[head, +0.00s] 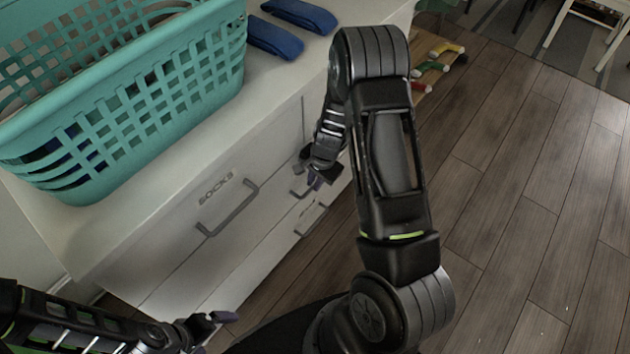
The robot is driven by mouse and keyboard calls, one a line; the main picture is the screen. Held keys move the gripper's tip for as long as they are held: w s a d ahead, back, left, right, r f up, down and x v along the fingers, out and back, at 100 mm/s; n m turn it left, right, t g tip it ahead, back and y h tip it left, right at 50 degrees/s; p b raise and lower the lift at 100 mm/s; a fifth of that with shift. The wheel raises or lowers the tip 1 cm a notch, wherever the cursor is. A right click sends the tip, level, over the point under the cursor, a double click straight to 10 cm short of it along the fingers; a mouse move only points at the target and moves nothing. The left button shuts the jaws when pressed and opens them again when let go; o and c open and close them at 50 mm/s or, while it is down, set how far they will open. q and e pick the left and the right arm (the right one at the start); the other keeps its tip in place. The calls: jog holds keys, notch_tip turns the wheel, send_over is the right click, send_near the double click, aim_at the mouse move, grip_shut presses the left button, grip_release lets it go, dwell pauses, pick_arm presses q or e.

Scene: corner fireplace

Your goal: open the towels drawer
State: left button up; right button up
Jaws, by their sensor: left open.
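The white dresser (150,215) stands at the left with several drawer fronts. I cannot read a towels label; one drawer front shows "SOCKS" with a grey bar handle (228,208). To its right, another drawer front has a handle (298,192), partly covered by my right gripper (312,180). My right gripper is right at this handle; whether it touches or grasps it I cannot tell. My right arm hides much of that side of the dresser. My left gripper (222,324) is open and empty at the bottom, low in front of the dresser.
A teal laundry basket (165,85) stands on the dresser top, with folded blue cloths (300,14) beside it. A lower handle (310,219) shows below my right gripper. Colourful objects (440,50) lie beyond the dresser. The wooden floor (530,190) at right is clear.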

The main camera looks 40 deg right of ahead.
grip_shut()
dwell(1.1)
